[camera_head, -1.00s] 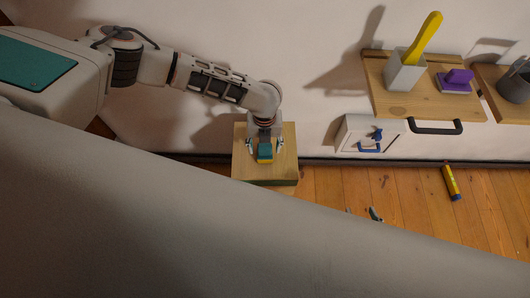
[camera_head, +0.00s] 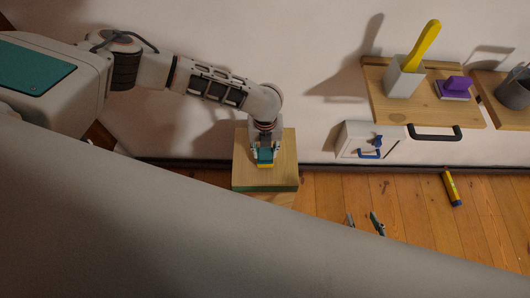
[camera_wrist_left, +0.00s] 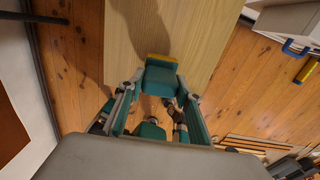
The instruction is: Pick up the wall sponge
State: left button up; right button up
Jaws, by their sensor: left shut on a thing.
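The wall sponge (camera_head: 265,157) is a small teal block with a yellow face, over the top of a light wooden block (camera_head: 279,175). My left gripper (camera_head: 265,152) points down and is shut on the sponge, with a finger against each side. In the left wrist view the sponge (camera_wrist_left: 161,77) sits between the fingertips, its yellow edge facing away. I cannot tell whether it still touches the wood. My right gripper (camera_head: 365,222) shows only its two fingertips, which are apart with nothing seen between them. The rest is hidden behind a large pale surface.
A wooden wall shelf (camera_head: 444,115) at right holds a pale cup (camera_head: 404,79) with a yellow-handled tool and a purple block (camera_head: 456,87). A white box (camera_head: 357,141) is below. A yellow and blue stick (camera_head: 452,187) lies on the plank floor. The wall is close behind.

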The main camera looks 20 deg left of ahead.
pick_arm(q)
notch_tip(320, 180, up, 19)
jog(key=p, duration=0.3)
jog(key=shift+f, duration=0.2)
jog(key=shift+o, duration=0.5)
